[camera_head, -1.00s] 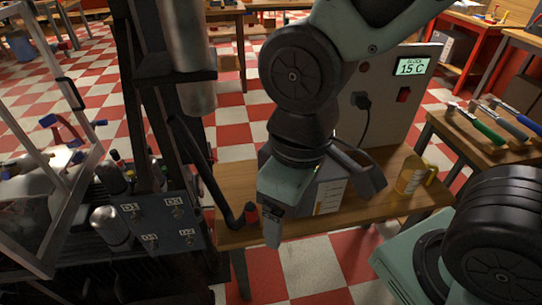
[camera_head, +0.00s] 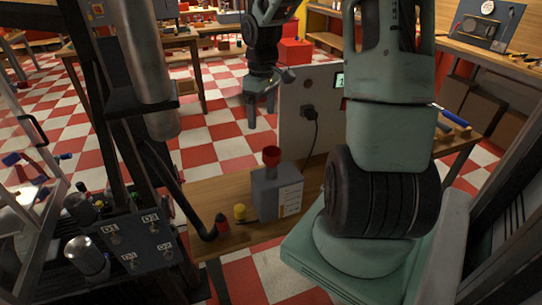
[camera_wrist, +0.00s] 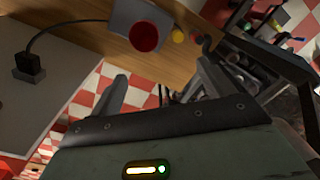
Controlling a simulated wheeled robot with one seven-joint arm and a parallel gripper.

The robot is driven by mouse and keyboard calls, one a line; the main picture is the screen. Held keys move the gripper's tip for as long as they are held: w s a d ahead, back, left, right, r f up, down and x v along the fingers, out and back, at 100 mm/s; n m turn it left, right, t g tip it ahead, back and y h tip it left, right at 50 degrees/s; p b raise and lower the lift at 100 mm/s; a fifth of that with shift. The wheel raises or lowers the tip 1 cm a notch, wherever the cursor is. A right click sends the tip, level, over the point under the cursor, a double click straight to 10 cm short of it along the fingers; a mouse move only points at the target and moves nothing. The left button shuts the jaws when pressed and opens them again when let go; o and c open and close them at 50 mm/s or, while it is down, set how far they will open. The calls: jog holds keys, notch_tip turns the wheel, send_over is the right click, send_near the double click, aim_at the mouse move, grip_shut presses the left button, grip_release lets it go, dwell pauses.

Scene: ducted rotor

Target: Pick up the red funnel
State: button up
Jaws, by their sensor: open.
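The red funnel (camera_head: 271,156) stands on top of a grey box-shaped container (camera_head: 266,196) with a white label, on the wooden table. In the wrist view the funnel shows as a round red mouth (camera_wrist: 144,37) above the container, beyond my fingers. My gripper (camera_head: 261,118) is open and empty, raised above the table and behind the funnel in the head view, apart from it. Its two fingers also show in the wrist view (camera_wrist: 158,90), spread apart. The funnel's lower end is hidden.
A dark panel with knobs (camera_head: 140,238) is at left. Bare tabletop (camera_head: 195,197) shows left of the container.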

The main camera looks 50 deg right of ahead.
aim_at(269, 151)
jog(key=f, duration=0.4)
jog(key=d+f, duration=0.1)
jog(key=f, duration=0.3)
jog(key=s+d+f, duration=0.1)
jog(key=f, duration=0.3)
jog(key=shift+d, duration=0.1)
jog(key=shift+s+d+f, duration=0.1)
jog(key=shift+s+f, duration=0.05)
jog(key=shift+f, duration=1.25)
jog(key=shift+s+d+f, duration=0.1)
jog(key=shift+f, duration=1.25)
jog(key=c, duration=1.1)
